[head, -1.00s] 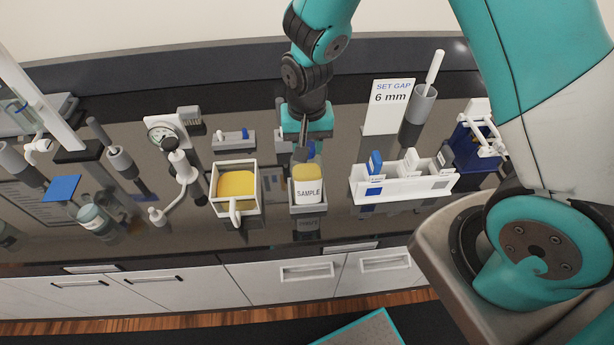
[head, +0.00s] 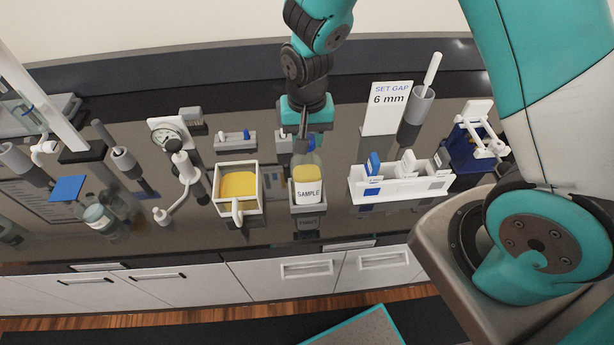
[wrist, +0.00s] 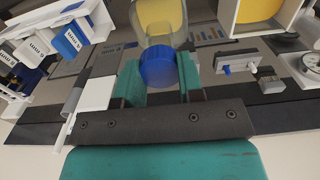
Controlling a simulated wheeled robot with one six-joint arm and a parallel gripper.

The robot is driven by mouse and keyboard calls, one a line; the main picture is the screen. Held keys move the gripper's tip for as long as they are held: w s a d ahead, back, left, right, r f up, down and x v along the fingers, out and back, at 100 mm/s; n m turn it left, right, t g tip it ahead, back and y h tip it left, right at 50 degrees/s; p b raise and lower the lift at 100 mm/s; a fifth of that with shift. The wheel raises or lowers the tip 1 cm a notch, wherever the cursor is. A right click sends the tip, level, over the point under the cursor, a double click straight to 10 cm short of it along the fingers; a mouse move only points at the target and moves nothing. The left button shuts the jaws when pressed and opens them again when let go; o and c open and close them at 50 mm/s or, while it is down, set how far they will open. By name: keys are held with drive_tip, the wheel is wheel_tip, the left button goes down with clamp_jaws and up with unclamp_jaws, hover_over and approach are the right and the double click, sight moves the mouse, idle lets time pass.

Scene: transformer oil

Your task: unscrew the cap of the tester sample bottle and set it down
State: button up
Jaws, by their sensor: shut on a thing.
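The sample bottle (head: 307,185) stands upright in a small grey holder (head: 307,208). It is clear, holds yellow oil and carries a SAMPLE label. In the wrist view, the bottle (wrist: 160,18) shows at the top, with its blue cap (wrist: 158,66) at the neck. My gripper (wrist: 160,78) has one teal finger on each side of the cap and is shut on it. In the head view, my gripper (head: 306,132) is just behind and above the bottle's top. I cannot tell how far the cap is threaded on.
A square container of yellow oil (head: 223,205) with a handle stands left of the bottle. A white rack (head: 400,186) with blue and white blocks is on the right. A SET GAP sign (head: 388,108) and grey cup (head: 417,104) stand behind it. A gauge (head: 168,136) is at left.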

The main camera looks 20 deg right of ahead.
drive_tip(key=shift+r, duration=0.1)
drive_tip(key=shift+r+p, duration=1.6)
drive_tip(key=shift+r, duration=0.4)
drive_tip(key=shift+o, duration=0.2)
drive_tip(key=shift+f, duration=0.1)
